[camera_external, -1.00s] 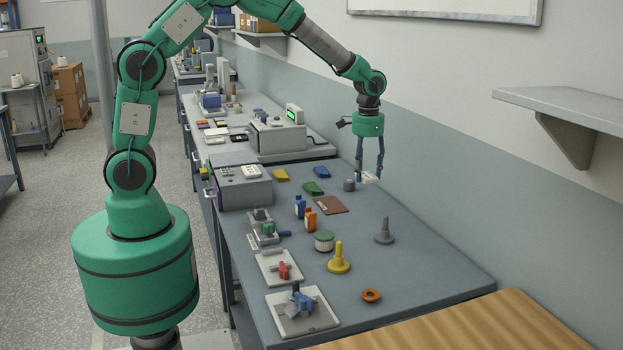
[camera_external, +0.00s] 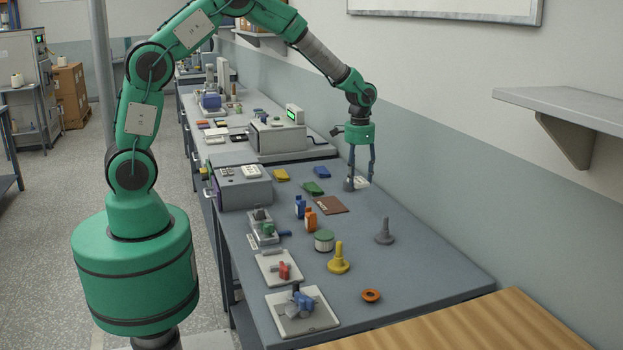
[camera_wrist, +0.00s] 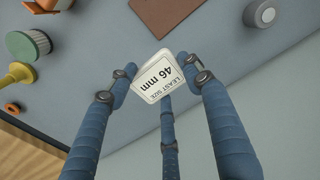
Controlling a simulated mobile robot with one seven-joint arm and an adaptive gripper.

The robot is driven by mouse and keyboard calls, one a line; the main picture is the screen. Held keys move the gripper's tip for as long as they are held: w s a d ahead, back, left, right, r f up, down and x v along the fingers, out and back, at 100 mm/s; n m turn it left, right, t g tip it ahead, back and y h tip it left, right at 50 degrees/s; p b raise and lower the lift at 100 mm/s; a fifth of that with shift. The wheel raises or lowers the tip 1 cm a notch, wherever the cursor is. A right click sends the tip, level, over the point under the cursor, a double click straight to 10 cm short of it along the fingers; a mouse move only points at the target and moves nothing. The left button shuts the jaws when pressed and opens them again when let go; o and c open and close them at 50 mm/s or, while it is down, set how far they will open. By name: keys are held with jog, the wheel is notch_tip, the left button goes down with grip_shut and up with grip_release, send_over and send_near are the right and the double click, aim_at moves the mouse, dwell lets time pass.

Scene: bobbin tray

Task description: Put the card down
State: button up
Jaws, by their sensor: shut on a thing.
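A white card (camera_wrist: 160,76) printed "LEAST SIZE 46 mm" is gripped between the blue fingers of my gripper (camera_wrist: 158,72) in the wrist view. My gripper (camera_external: 362,184) is shut on the card, low over the far right part of the grey bench (camera_external: 420,262). In the external view the card (camera_external: 362,183) shows pale between the fingertips. I cannot tell whether it touches the bench top.
A small grey knob (camera_wrist: 264,13) stands close to the gripper. A brown plate (camera_external: 330,205), a green block (camera_external: 312,188) and a yellow block (camera_external: 281,175) lie to the left. A grey spindle (camera_external: 385,233) stands nearer the camera. The wall runs close on the right.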

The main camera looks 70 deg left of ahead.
jog(key=b, duration=0.1)
send_over(356, 213)
jog(key=shift+f, duration=2.5)
jog(key=shift+f+b, duration=0.5)
jog(key=shift+f, duration=2)
jog(key=shift+f, duration=0.35)
jog(key=o, duration=1)
jog(key=shift+o, duration=0.2)
jog(key=shift+r, duration=0.15)
